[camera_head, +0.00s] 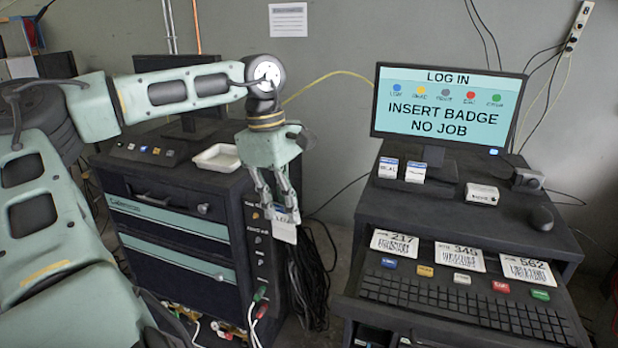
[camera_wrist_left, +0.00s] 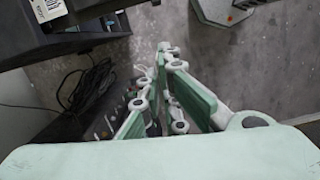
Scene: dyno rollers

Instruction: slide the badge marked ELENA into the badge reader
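My left gripper (camera_head: 280,208) hangs fingers down between the left cabinet and the desk. It is shut on a white badge (camera_head: 284,232), which hangs at the fingertips in the air; its name is too small to read surely. In the left wrist view the gripper fingers (camera_wrist_left: 168,80) show, but the badge cannot be made out.
The monitor (camera_head: 444,108) reads "LOG IN, INSERT BADGE, NO JOB". A dark scanner-like device (camera_head: 527,180) and a mouse (camera_head: 541,218) are at the desk's right. Number cards lie above the keyboard (camera_head: 465,308). A white tray (camera_head: 217,157) sits on the left cabinet. Cables (camera_head: 308,280) hang behind the gripper.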

